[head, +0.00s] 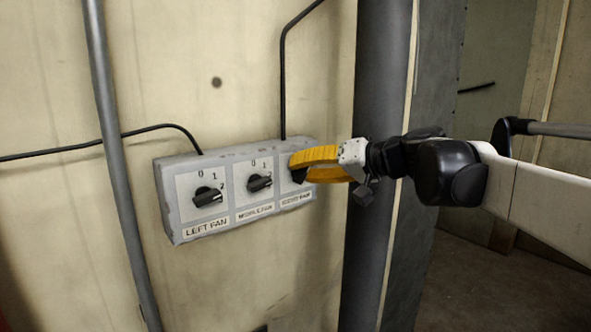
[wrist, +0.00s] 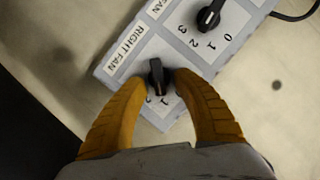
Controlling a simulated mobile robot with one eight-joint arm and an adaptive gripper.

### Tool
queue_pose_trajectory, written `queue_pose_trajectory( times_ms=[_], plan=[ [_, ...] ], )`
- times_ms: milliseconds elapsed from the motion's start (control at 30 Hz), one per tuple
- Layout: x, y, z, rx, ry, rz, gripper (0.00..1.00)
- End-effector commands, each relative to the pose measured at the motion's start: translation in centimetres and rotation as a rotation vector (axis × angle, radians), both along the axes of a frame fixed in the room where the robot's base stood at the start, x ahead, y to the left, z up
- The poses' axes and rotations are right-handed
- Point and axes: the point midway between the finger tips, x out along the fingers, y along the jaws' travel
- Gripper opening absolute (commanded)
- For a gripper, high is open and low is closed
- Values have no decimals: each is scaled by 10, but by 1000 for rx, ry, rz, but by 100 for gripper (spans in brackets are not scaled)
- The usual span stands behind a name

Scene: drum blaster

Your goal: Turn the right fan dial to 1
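The right fan dial (wrist: 157,73) is a black knob on a white plate marked RIGHT FAN in the wrist view. It sits between the two yellow fingertips of my gripper (wrist: 158,80), which are close against it on both sides. Its lower end points down in the picture, towards the 1 and the partly hidden number beside it. I cannot tell its exact setting. The 0 and 3 of this dial are hidden by the fingers. In the head view my gripper (head: 298,168) covers most of this dial at the right end of the box.
The grey control box (head: 240,155) is fixed to the wall. It also holds the left fan dial (head: 208,196) and the middle fan dial (head: 259,183). A thick grey pipe (head: 375,120) stands behind my wrist. Black cables (head: 283,80) run from the box top.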

Motion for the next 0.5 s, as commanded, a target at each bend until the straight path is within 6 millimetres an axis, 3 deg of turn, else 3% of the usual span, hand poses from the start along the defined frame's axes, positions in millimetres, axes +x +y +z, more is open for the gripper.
queue_pose_trajectory(
  times_ms=[167,500],
  plan=[
    [-5,-7,3,0,0,-2,34],
    [-50,-59,24,1,0,-5,34]
  ],
)
